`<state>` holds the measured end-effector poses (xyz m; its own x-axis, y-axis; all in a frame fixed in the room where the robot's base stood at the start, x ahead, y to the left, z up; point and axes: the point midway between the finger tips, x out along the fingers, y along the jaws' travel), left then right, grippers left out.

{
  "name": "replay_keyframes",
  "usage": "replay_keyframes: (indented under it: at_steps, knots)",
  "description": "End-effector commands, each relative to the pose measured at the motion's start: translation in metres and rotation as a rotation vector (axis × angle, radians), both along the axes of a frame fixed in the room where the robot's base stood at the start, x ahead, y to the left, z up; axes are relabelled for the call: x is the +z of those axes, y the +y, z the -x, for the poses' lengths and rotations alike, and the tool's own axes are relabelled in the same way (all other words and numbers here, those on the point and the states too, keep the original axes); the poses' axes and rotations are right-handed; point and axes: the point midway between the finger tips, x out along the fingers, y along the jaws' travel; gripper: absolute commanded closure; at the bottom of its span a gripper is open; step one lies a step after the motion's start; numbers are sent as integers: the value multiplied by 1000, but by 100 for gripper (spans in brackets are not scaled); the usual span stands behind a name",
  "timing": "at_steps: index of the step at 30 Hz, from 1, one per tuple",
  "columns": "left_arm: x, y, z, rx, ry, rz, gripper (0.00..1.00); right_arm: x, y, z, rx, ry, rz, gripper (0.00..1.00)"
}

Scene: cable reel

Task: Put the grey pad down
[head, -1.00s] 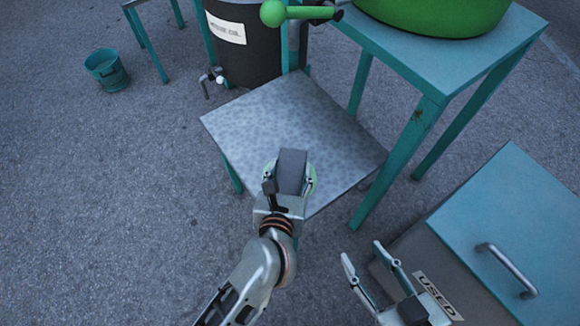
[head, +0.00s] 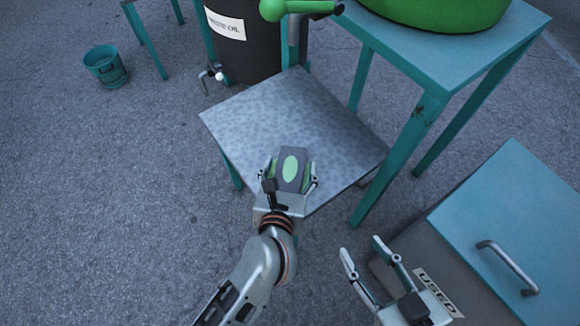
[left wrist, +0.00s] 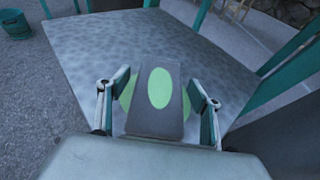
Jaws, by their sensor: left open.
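The grey pad (head: 301,158) is a dark block with a light green oval on its upper face. It is at the front corner of the speckled metal tabletop (head: 270,115). Green edges show on both sides beneath it, also in the left wrist view, where the pad (left wrist: 140,112) sits between the fingers. My left gripper (head: 291,170) is open, one finger on each side of the pad; small gaps show there. The pad's underside is hidden, so its contact below cannot be told. My right gripper (head: 361,246) is open and empty at the lower right.
A dark drum (head: 243,55) with a tap stands behind the tabletop. A teal table (head: 437,62) with a green tub (head: 435,12) is at the right. A blue-lidded bin (head: 520,215) marked USED is at the lower right. A teal bucket (head: 106,68) stands far left.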

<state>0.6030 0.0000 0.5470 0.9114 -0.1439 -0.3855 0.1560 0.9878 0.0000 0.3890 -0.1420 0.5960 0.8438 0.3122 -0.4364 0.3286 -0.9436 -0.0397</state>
Motion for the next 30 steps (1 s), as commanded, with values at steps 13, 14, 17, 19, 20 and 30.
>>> replay_keyframes:
  at_steps: [13,14,17,19,20,30]
  knots:
    - [36,12,74,0,-6,0,35,-8,-12,3,9,14,66,60]
    - [38,13,79,0,-6,0,35,-10,-13,4,10,18,70,60]
    - [43,15,93,-1,-5,0,35,-14,-17,8,11,28,85,60]
    - [45,16,100,-1,-4,1,35,-16,-19,11,14,34,93,60]
    - [46,16,102,-1,-4,1,35,-17,-19,11,16,36,95,60]
    - [48,18,109,0,-7,-5,35,-23,-20,14,23,47,104,60]
